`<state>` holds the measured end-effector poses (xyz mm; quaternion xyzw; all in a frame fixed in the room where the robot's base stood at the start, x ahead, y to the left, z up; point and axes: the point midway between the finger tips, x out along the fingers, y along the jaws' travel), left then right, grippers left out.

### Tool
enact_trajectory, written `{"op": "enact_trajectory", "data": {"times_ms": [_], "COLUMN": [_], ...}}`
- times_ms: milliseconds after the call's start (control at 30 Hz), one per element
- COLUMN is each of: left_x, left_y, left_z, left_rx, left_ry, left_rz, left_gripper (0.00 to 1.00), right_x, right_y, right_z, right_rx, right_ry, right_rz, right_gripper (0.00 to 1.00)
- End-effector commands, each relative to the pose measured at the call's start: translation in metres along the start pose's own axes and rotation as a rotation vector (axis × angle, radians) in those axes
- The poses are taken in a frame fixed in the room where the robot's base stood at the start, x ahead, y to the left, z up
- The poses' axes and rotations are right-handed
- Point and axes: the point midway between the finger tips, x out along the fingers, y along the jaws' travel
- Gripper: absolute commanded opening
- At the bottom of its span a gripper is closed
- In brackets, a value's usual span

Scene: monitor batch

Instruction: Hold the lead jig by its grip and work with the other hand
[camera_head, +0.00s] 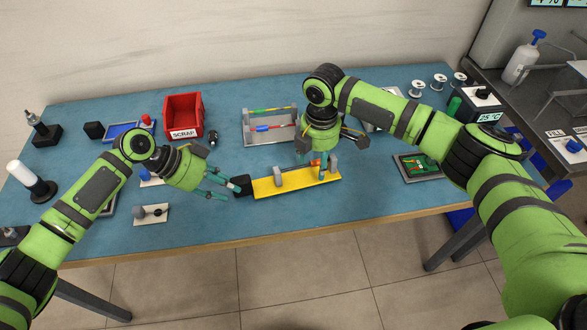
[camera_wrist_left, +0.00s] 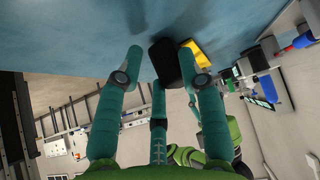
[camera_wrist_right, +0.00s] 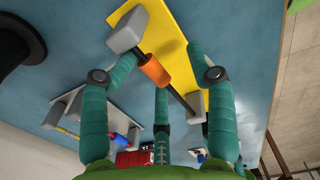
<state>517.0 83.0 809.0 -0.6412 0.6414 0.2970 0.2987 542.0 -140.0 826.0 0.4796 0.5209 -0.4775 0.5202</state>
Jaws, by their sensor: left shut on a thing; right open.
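The lead jig is a yellow plate (camera_head: 298,182) with two grey posts and a black grip (camera_head: 242,184) at its left end. My left gripper (camera_head: 228,187) is shut on the black grip, which also shows in the left wrist view (camera_wrist_left: 166,62). An orange part with a dark lead (camera_wrist_right: 155,71) lies along the jig between the two grey posts in the right wrist view. My right gripper (camera_wrist_right: 163,68) is open, with its fingers around the orange part; I cannot tell whether they touch it.
A grey rack (camera_head: 256,138) with coloured parts stands behind the jig. A red SCRAP bin (camera_head: 184,116) is at the back left. A green board in a dark tray (camera_head: 417,167) lies to the right. Small white stands are at left; the blue table's front edge is close.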

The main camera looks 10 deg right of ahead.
Motion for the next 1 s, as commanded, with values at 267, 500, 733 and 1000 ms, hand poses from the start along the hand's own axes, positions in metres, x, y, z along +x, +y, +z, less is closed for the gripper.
{"op": "enact_trajectory", "data": {"times_ms": [267, 500, 733, 1000], "left_x": [0.000, 0.001, 0.001, 0.001], "left_y": [0.001, 0.001, 0.001, 0.001], "left_z": [0.008, 0.006, 0.005, 0.004], "left_rx": [-0.011, -0.009, -0.007, -0.005], "left_ry": [-0.015, -0.012, -0.009, -0.007], "left_rz": [0.002, 0.002, 0.004, 0.004], "left_gripper": [0.00, 0.00, 0.00, 0.00], "right_x": [-0.022, -0.074, -0.110, -0.121], "right_y": [0.001, 0.001, 0.000, 0.000], "right_z": [0.005, 0.002, 0.001, 0.000], "right_rx": [0.008, 0.004, 0.002, 0.000], "right_ry": [-0.009, -0.003, -0.002, 0.000], "right_rz": [0.002, 0.005, 0.002, 0.000], "right_gripper": [0.63, 0.63, 0.63, 0.63]}}
